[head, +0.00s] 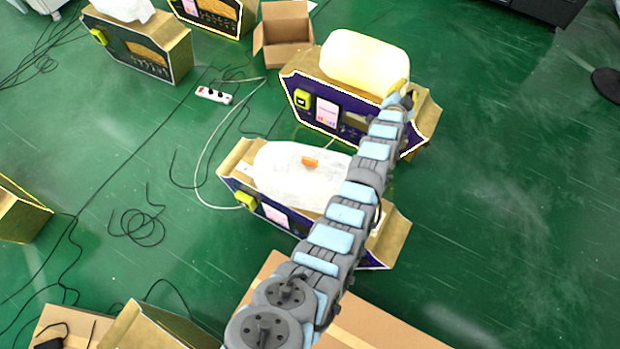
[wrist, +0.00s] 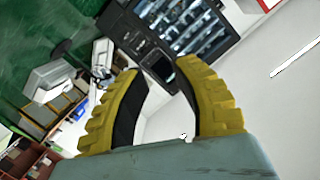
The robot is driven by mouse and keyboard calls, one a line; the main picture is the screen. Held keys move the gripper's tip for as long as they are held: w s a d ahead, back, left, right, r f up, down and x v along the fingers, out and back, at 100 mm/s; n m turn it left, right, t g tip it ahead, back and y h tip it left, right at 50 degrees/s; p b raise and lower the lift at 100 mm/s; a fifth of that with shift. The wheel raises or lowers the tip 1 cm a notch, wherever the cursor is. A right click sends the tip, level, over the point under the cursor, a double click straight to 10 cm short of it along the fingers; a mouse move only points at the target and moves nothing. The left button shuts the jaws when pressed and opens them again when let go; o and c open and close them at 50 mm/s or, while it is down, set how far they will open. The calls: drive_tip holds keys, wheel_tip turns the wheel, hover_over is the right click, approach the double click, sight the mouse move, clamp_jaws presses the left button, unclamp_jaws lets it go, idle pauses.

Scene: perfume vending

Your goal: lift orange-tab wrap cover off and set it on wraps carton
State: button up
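The white translucent wrap cover (head: 285,176) with an orange tab (head: 310,162) on top lies over a purple and gold vending machine (head: 235,164) at mid picture. My arm crosses in front of its right side and hides part of it. My gripper (head: 401,92) is up and to the right of that cover, apart from it, by a second machine with a pale yellow cover. In the wrist view my gripper (wrist: 158,69) has its two yellow fingers apart with nothing held between them. An open cardboard carton (head: 284,30) stands at the back; I cannot read any label on it.
The pale yellow cover (head: 365,62) sits on the second machine (head: 420,110), close to my gripper. A power strip (head: 213,95) and loose cables lie on the green floor. Brown cartons (head: 375,325) stand at the front. The floor at right is clear.

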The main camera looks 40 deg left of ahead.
drive_tip(key=w+a+f+m+g+h+b, duration=0.1)
drive_tip(key=a+f+m+g+h+b, duration=0.15)
drive_tip(key=a+f+b, duration=0.2)
drive_tip(key=m+g+h+b, duration=0.2)
drive_tip(key=m+g+b, duration=0.5)
drive_tip(key=g+b, duration=0.55)
hover_over(310, 159)
wheel_tip(310, 159, down, 9)
drive_tip(key=f+b, duration=0.1)
drive_tip(key=f, duration=0.2)
drive_tip(key=f+b, duration=0.1)
drive_tip(key=f, duration=0.3)
drive_tip(key=f+b, duration=0.1)
drive_tip(key=f, duration=0.3)
drive_tip(key=shift+w+a+f, duration=0.1)
drive_tip(key=shift+a+f, duration=0.15)
drive_tip(key=f, duration=0.1)
drive_tip(key=f+b, duration=0.1)
drive_tip(key=f, duration=0.1)
drive_tip(key=f+b, duration=0.1)
drive_tip(key=shift+d+f, duration=0.2)
drive_tip(key=shift+d, duration=0.1)
drive_tip(key=shift+f+b, duration=0.4)
drive_tip(key=shift+a, duration=0.1)
